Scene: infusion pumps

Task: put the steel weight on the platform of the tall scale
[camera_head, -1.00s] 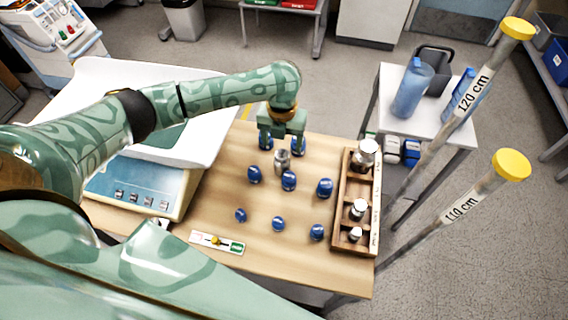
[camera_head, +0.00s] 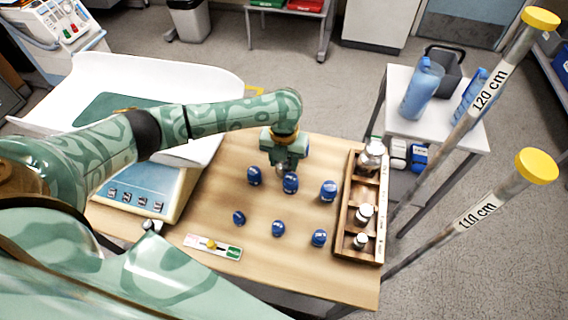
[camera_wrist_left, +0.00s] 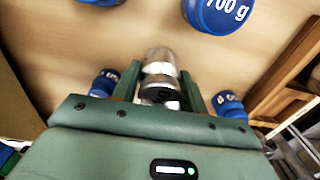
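The steel weight (camera_wrist_left: 160,72) stands between the two fingers of my left gripper (camera_wrist_left: 160,80) in the left wrist view. The fingers flank it closely; I cannot tell whether they press on it. In the head view my left gripper (camera_head: 284,166) points down over the wooden table and mostly hides this weight. A scale with a white tray-like platform (camera_head: 200,85) and a blue button panel (camera_head: 135,190) stands at the left, partly behind my left arm. I cannot tell whether it is the tall scale. My right gripper is not in view.
Several blue weights (camera_head: 328,191) stand close around my left gripper. A wooden rack (camera_head: 345,215) with steel weights is at the table's right edge. A small strip with a yellow knob (camera_head: 212,245) lies at the front. Two yellow-capped poles (camera_head: 537,166) rise at the right.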

